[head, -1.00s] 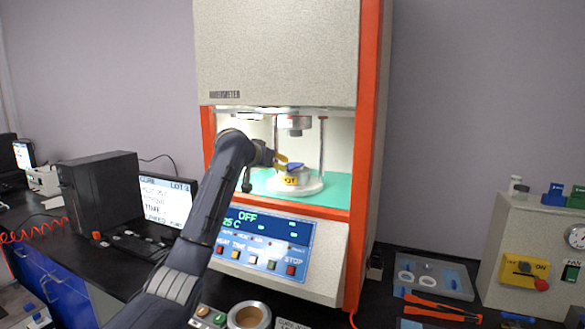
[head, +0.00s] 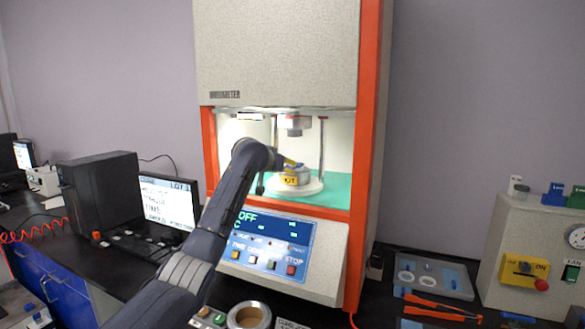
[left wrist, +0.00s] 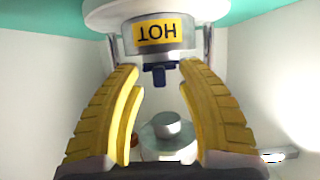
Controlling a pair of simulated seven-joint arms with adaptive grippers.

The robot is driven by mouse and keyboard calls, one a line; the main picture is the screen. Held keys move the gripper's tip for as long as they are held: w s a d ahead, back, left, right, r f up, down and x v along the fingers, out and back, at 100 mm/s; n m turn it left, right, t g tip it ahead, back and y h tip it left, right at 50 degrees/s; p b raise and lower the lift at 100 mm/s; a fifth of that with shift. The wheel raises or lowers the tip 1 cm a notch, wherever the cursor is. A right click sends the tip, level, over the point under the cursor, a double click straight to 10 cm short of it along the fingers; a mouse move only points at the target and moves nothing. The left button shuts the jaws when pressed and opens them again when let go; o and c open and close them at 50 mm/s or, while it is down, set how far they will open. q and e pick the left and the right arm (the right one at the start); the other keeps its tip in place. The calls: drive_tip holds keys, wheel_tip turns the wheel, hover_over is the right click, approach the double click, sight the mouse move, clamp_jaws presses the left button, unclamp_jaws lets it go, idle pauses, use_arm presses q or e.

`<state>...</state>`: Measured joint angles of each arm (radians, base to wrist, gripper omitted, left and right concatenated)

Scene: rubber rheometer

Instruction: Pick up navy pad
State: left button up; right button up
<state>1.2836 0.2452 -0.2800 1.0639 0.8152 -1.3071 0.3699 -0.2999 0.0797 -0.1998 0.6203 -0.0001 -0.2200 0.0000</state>
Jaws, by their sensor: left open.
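The navy pad (left wrist: 158,73) lies by the round metal die marked HOT (left wrist: 158,33) inside the machine, and its blue edge (head: 298,166) shows small in the head view. My left gripper (left wrist: 158,82) is open, with yellow fingers. In the left wrist view the pad appears between the two fingertips, with gaps on both sides. My right gripper is not in view.
The upper die (head: 293,124) hangs above the lower one, between thin posts (head: 322,145). The orange frame (head: 363,150) bounds the chamber opening. A control panel (head: 265,243) sits below it. A grey tray (head: 435,277) and orange-handled tool (head: 435,305) lie to the right.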

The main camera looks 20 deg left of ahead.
use_arm(q)
drive_tip(key=shift+w, duration=0.15)
drive_tip(key=shift+c, duration=0.4)
clamp_jaws()
